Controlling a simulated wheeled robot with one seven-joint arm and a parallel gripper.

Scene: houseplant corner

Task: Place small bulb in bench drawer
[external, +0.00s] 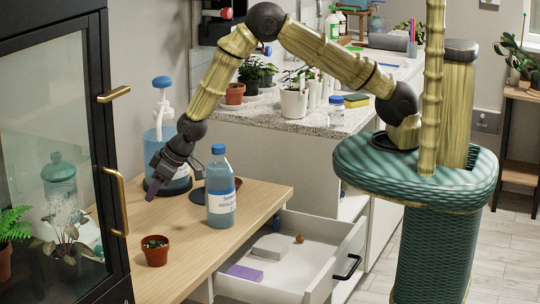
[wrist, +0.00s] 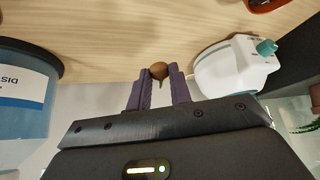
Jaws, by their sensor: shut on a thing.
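My gripper (external: 150,192) is above the left side of the wooden bench (external: 215,258), in front of the blue dispenser. In the wrist view its purple fingers (wrist: 158,84) are shut on a small brown bulb (wrist: 159,69), held at the fingertips. The held bulb cannot be made out in the external view. The bench drawer (external: 345,255) is pulled open at the bench's right front. Inside it are a grey block (external: 273,247), a purple block (external: 245,272) and a small brown bulb-like thing (external: 300,239).
A labelled blue bottle (external: 221,192) stands on the bench between my gripper and the drawer. A small potted plant (external: 155,250) stands near the front. A blue dispenser (external: 160,135) is behind my gripper. A glass-doored cabinet (external: 60,150) borders the left.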

